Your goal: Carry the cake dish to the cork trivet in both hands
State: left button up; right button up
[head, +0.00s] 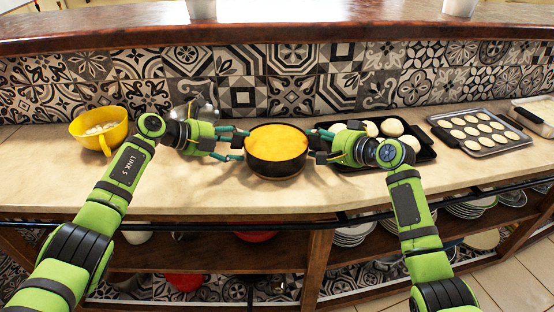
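The cake dish (277,164) is a dark round pan with a yellow-orange cake in it. It is upright on or just above the middle of the counter; I cannot tell which. My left gripper (242,144) is at its left side, with teal fingers spread apart and tips close to the wall. My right gripper (312,144) is at its right side, its fingers also apart and partly hidden by its own links. I cannot tell whether the fingertips touch the dish. I cannot make out a cork trivet for certain.
A dark tray of buns (424,154) lies just behind my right gripper. A tray of cookies (480,133) is further right. The front left counter is clear.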

pick_arm(q)
jog(key=shift+a, duration=0.15)
pick_arm(e)
jog(key=shift+d, duration=0.1)
pick_arm(q)
jog(key=shift+s+a+r, duration=0.15)
jog(key=shift+a+r, duration=0.15)
jog(key=shift+a, duration=0.2)
pick_arm(e)
jog(key=shift+d, duration=0.1)
pick_arm(q)
jog(key=v, duration=0.6)
jog(key=shift+s+a+r, duration=0.2)
jog(key=shift+s, duration=0.1)
pick_arm(e)
jog(key=v, duration=1.2)
